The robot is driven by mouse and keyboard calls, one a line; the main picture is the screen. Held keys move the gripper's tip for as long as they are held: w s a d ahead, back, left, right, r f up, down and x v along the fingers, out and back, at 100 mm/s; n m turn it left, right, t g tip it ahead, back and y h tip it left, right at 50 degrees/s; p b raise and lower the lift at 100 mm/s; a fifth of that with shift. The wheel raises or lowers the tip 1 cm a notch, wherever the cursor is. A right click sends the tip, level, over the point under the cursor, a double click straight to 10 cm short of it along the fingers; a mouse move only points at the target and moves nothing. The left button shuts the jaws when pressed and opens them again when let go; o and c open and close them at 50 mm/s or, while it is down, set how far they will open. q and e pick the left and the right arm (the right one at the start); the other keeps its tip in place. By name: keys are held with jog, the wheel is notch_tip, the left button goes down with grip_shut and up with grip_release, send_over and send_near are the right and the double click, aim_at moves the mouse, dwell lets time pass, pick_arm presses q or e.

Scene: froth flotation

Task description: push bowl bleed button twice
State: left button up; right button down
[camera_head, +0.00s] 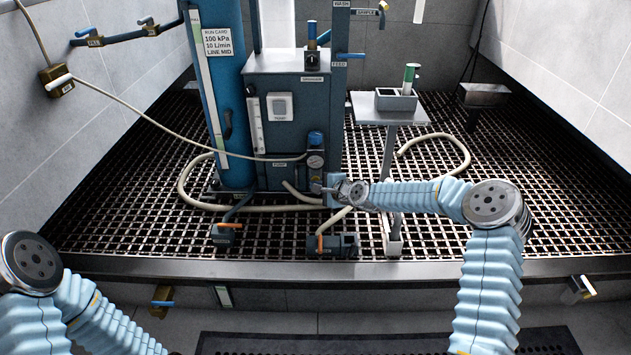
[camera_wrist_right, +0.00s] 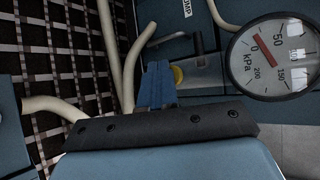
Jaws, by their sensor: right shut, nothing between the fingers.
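The filter-regulator unit (camera_head: 315,145) has a blue top and a round gauge below it, on the front of the grey-blue cabinet. In the right wrist view the gauge (camera_wrist_right: 273,57) reads in kPa, with a red needle. Beside the gauge, a small round yellow button (camera_wrist_right: 178,75) sits at the end of a grey, bowl-like body (camera_wrist_right: 205,74). My right gripper (camera_head: 325,189) is shut and empty, just below the gauge. Its blue fingers (camera_wrist_right: 157,84) are right beside the button and partly cover it; I cannot tell whether they touch. My left gripper is out of view.
A cream hose (camera_head: 235,207) loops around the cabinet's foot. The blue column (camera_head: 215,90) stands to the left. A pump (camera_head: 332,244) sits on the grating below my right gripper.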

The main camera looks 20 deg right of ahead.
jog(key=shift+s+a, duration=0.2)
jog(key=shift+s, duration=0.5)
jog(key=shift+s+a, duration=0.25)
jog(key=shift+s, duration=0.55)
jog(key=shift+s+a, duration=0.2)
jog(key=shift+s, duration=0.65)
jog(key=shift+s+a, duration=0.25)
jog(key=shift+s, duration=0.55)
dwell(0.6)
